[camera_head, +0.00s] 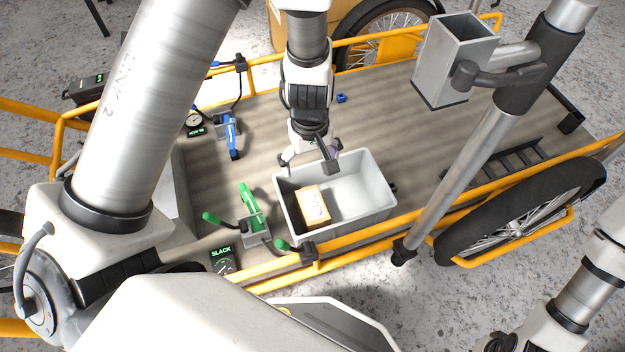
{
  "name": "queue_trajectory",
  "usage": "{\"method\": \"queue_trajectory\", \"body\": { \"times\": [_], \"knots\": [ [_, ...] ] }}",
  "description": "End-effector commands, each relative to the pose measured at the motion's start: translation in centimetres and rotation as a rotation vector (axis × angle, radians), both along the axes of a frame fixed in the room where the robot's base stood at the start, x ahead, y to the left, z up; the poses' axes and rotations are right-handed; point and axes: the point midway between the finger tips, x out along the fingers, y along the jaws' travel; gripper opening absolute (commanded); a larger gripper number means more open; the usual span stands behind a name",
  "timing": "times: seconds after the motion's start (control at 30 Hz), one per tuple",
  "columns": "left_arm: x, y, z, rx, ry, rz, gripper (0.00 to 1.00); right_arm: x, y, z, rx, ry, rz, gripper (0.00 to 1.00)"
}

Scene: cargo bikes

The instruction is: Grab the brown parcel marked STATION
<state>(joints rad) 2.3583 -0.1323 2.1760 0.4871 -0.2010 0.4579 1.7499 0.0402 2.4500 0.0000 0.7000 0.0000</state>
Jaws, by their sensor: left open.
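A small tan-brown parcel (312,205) lies in the left part of a light grey open bin (372,197) on the cargo bike's deck. Its top bears small dark print that I cannot read, so the word STATION cannot be confirmed. My left gripper (309,162) points down over the bin's far left rim, fingers apart and empty. It is behind the parcel in the picture and not touching it. My right arm shows only at the bottom right corner; its fingers are out of the picture.
A green clamp (250,208) and a SLACK gauge (222,262) are left of the bin. A blue clamp (231,135) sits farther back. An orange rail (350,244) runs along the near side. A grey post (468,150) rises at right. The bin's right part is empty.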

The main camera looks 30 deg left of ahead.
Motion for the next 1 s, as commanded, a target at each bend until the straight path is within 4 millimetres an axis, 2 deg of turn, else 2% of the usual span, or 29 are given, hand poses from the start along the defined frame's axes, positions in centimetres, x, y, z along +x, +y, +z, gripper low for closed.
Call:
{"method": "queue_trajectory", "body": {
  "times": [0.03, 0.3, 0.73, 0.9, 1.0],
  "knots": [
    [0.0, 0.0, -2.6, 0.000, 0.000, 0.000, 0.97, 0.0, 0.0, -2.6, 0.000, 0.000, 0.000, 0.00],
    [0.0, 0.0, -10.7, 0.000, 0.000, 0.000, 0.97, 0.0, 0.0, -10.7, 0.000, 0.000, 0.000, 0.00],
    [0.0, -0.2, -15.6, 0.001, -0.001, -0.001, 0.97, 0.0, 0.0, -14.9, 0.000, -0.001, -0.001, 0.00],
    [-0.1, -0.5, -18.7, 0.001, -0.001, -0.001, 0.97, 0.2, -0.1, -18.1, -0.001, -0.005, -0.007, 0.00],
    [-0.1, -0.5, -19.8, 0.000, 0.000, 0.000, 0.97, 0.2, -0.1, -18.9, -0.001, -0.007, -0.010, 0.00]
  ]
}}
